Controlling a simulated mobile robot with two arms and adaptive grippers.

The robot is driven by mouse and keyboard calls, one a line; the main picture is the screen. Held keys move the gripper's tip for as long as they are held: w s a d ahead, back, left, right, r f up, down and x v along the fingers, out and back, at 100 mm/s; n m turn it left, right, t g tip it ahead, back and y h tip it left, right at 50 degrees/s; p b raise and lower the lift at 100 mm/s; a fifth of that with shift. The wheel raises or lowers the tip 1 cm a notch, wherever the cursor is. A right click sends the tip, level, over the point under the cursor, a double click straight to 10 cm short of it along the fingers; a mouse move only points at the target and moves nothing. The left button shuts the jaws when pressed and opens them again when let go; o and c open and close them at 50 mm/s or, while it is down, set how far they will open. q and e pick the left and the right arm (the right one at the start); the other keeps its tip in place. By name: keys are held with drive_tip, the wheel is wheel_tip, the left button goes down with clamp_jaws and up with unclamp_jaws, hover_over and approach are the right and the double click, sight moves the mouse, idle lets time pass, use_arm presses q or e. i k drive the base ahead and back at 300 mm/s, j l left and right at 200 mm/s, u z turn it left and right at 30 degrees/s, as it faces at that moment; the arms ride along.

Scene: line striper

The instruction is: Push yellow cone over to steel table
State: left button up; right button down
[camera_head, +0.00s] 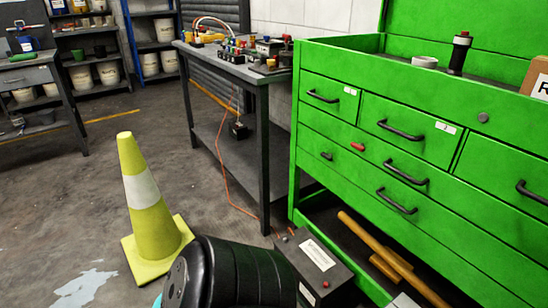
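The yellow cone (151,228) has a white band and a square base. It stands upright on the floor, left of centre. The dark grey steel table (263,150) stands behind and to the right of it, with several small tools and coloured items on top. Floor shows between the cone and the table's near leg. A black rounded part at the bottom centre looks like a link of my own arm; it overlaps the view near the cone base's right corner. I cannot tell whether they touch. Neither gripper's fingers show.
A green drawer cabinet (410,150) fills the right side. A dark box (318,268) lies by its foot. An orange cable (226,165) hangs from the table to the floor. A workbench (30,76) and shelves with buckets stand at back left. Floor left of the cone is open.

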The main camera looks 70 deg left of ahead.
sight(159, 237)
drive_tip(key=u, duration=3.4)
